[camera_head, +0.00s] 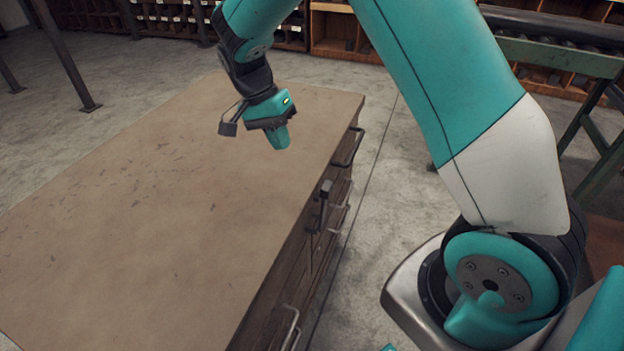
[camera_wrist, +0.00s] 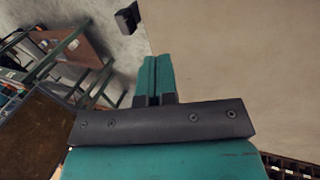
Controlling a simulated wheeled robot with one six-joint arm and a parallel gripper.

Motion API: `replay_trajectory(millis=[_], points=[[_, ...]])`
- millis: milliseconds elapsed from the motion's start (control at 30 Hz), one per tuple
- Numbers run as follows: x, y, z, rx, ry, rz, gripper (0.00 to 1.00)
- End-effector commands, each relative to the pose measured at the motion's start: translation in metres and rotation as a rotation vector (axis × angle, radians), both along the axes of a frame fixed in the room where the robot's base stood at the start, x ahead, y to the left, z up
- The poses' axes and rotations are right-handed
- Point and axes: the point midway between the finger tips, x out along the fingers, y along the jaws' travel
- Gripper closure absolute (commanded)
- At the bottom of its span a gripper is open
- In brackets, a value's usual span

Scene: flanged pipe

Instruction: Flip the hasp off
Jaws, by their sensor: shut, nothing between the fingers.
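What looks like the hasp (camera_head: 325,190) is a dark metal piece on the front side of the wooden cabinet (camera_head: 160,215), its upper end near the top edge. A dark block at the cabinet's edge, probably the same hasp (camera_wrist: 127,18), shows at the top of the wrist view. My gripper (camera_head: 281,141) is above the cabinet top, behind the hasp and to its left, apart from it. Its teal fingers (camera_wrist: 154,64) are together and empty in the wrist view. The hasp's lower fastening is too small to make out.
Drawer handles (camera_head: 350,148) stick out from the cabinet's front side, beyond the hasp and nearer. The cabinet top is bare apart from scuffs. Concrete floor (camera_head: 375,190) lies open in front of the cabinet. A green roller conveyor (camera_head: 560,55) stands at the right.

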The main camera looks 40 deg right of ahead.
Motion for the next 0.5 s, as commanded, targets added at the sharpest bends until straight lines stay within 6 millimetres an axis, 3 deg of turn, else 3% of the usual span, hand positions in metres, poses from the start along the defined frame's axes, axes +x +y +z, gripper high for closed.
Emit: replay_trajectory(millis=[400, 500], points=[[-0.025, -0.016, -0.077, 0.000, 0.007, 0.000, 1.00], [-0.033, -0.022, -0.089, 0.001, 0.005, -0.002, 1.00]])
